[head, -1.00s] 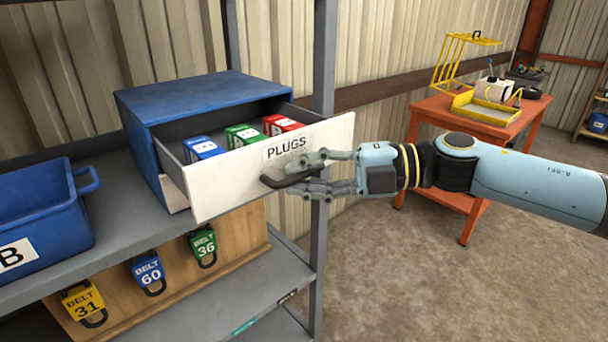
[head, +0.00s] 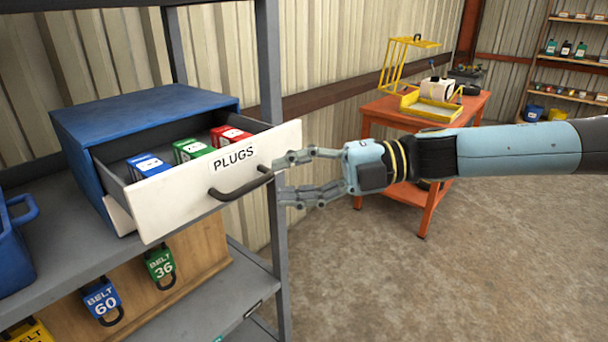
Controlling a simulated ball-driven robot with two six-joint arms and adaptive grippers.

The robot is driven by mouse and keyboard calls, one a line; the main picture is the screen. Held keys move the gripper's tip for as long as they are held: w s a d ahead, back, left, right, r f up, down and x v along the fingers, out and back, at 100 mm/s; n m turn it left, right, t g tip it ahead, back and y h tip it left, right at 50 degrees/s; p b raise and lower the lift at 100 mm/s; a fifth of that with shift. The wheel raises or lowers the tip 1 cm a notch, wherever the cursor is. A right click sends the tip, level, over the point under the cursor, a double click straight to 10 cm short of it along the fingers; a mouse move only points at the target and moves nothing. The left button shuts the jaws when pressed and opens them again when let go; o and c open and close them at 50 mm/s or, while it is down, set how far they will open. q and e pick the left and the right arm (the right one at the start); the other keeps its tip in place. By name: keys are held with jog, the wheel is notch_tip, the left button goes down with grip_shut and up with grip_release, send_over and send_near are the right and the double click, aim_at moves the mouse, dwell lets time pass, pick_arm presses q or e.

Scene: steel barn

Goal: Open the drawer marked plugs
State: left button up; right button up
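The drawer marked PLUGS (head: 180,205) has a white front with a dark bar handle (head: 241,187). It stands pulled out of the blue cabinet (head: 140,108) on the shelf. Blue, green and red boxes show inside it: a blue box (head: 149,166), a green box (head: 193,150) and a red box (head: 230,135). My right gripper (head: 277,178) is open, its fingers spread one above the other, just right of the handle's end. Nothing is between the fingers. Whether a fingertip touches the drawer front I cannot tell. My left gripper is out of view.
A blue bin (head: 14,245) is at the left on the grey shelf. Padlocks marked BELT hang on a wooden board (head: 205,245) below. A grey shelf post (head: 270,80) stands behind the gripper. An orange table (head: 442,129) stands behind; the floor (head: 480,260) at right is clear.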

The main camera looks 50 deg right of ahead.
jog(key=shift+v, duration=0.95)
